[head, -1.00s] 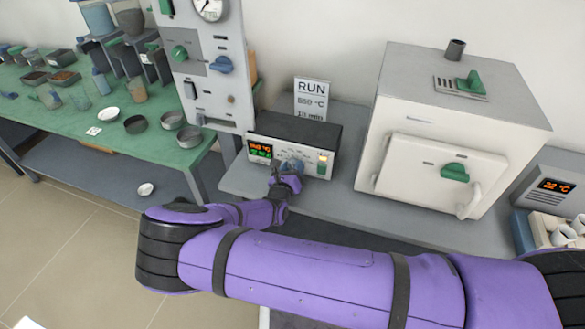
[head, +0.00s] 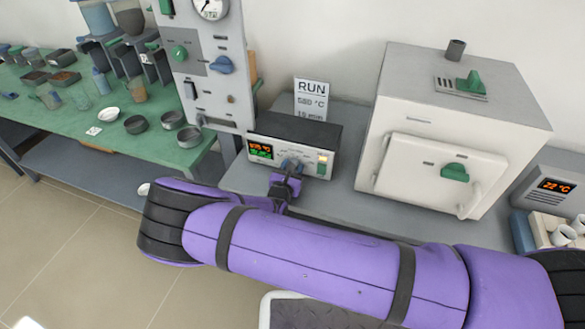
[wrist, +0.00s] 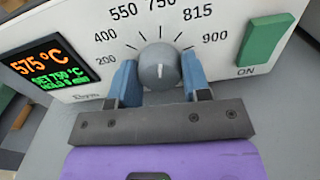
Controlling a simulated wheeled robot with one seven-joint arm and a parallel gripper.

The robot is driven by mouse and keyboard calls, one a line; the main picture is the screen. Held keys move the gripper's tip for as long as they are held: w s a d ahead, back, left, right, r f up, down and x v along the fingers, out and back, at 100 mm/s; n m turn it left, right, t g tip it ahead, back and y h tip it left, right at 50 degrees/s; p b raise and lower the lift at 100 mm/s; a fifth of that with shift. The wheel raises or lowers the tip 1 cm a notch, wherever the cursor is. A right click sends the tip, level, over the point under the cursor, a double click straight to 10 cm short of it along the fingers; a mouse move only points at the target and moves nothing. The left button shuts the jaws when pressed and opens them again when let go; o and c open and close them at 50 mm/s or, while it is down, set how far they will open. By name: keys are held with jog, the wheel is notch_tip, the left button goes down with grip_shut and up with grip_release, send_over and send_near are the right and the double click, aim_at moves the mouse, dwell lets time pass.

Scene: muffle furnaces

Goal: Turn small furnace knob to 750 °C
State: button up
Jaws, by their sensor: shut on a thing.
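The grey round knob (wrist: 158,66) is on the white front panel of the control box (head: 318,130), below a printed scale. The scale reads 200, 400, 550, 750, 815 and 900. The knob's pale mark lies roughly in line with 750 at the top. My gripper (wrist: 160,80) is shut on the knob, one blue finger on each side. The display (wrist: 45,68) beside it reads 575 °C in orange and SET 750 °C in green. In the head view my gripper (head: 289,168) is at the panel and partly covers the knob.
A green switch (wrist: 265,40) marked ON is right of the knob. A sign (head: 311,98) headed RUN stands behind the box. A large white furnace (head: 440,150) stands to the right. A green table (head: 60,115) with dishes is at left.

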dwell(0.3)
jog(key=o, duration=0.9)
jog(key=v, duration=1)
jog(key=shift+s+a, duration=0.15)
jog(key=shift+s, duration=0.25)
jog(key=shift+r, duration=0.15)
